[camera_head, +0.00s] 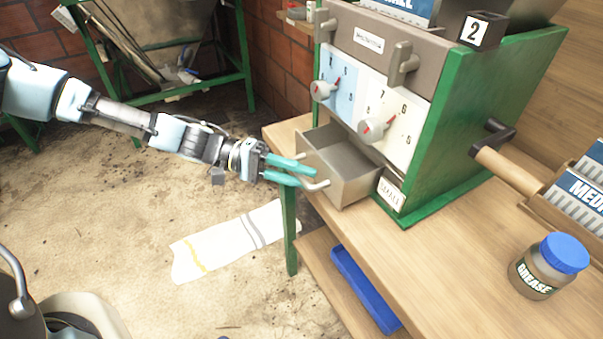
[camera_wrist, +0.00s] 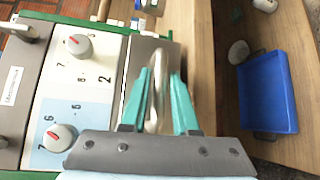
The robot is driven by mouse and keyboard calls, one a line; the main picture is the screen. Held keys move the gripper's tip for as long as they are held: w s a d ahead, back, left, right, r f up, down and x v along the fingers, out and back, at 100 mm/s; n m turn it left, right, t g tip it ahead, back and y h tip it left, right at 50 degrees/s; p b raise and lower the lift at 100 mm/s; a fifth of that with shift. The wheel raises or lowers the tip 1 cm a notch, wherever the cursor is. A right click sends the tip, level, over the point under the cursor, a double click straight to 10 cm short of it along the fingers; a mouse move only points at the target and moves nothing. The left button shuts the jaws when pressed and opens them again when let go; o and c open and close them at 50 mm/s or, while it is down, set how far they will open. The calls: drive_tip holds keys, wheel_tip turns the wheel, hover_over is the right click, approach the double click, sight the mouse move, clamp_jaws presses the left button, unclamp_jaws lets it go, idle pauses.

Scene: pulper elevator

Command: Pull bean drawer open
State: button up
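The bean drawer (camera_head: 350,182) is a grey metal box low in the green machine. It stands pulled out, with its empty-looking inside visible. Its light metal handle (camera_head: 316,186) is on the front. My gripper (camera_head: 305,177) is at this handle, its two teal fingers apart. In the wrist view, the handle (camera_wrist: 156,95) runs between the fingers of my gripper (camera_wrist: 161,78), with a visible gap on the right side. Contact with the left finger cannot be told. The drawer front (camera_wrist: 133,72) is behind the fingers, partly hidden.
The machine has dials (camera_head: 374,129) above the drawer and a crank handle (camera_head: 505,165) at its right. A grease jar (camera_head: 540,275) stands on the wooden table (camera_head: 440,270). A blue tray (camera_head: 362,290) lies on the lower shelf. A cloth (camera_head: 225,245) lies on the floor.

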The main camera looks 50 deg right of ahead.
drive_tip(key=shift+o, duration=1.2)
drive_tip(key=b+v, duration=0.3)
drive_tip(key=v, duration=0.8)
drive_tip(key=shift+f, duration=0.1)
drive_tip(key=w+a+f+n+t+y, duration=0.2)
drive_tip(key=w+a+f+t, duration=0.15)
drive_tip(key=a, duration=0.45)
drive_tip(key=w+a+f+n+t+y, duration=0.2)
drive_tip(key=w+a+t+y, duration=0.15)
drive_tip(key=a, duration=0.45)
drive_tip(key=w+a+r+n+t, duration=0.2)
drive_tip(key=a+r+t, duration=0.1)
drive_tip(key=a, duration=0.3)
drive_tip(key=w+a+r+n+t+y, duration=0.1)
drive_tip(key=a+r+n+t, duration=0.1)
drive_tip(key=a, duration=0.5)
drive_tip(key=w+a+r+n+t, duration=0.1)
drive_tip(key=w+a+r+t, duration=0.1)
drive_tip(key=a+r+t, duration=0.2)
drive_tip(key=shift+w+a+r+n+y, duration=0.35)
drive_tip(key=shift+a+r, duration=0.4)
drive_tip(key=shift+a, duration=0.4)
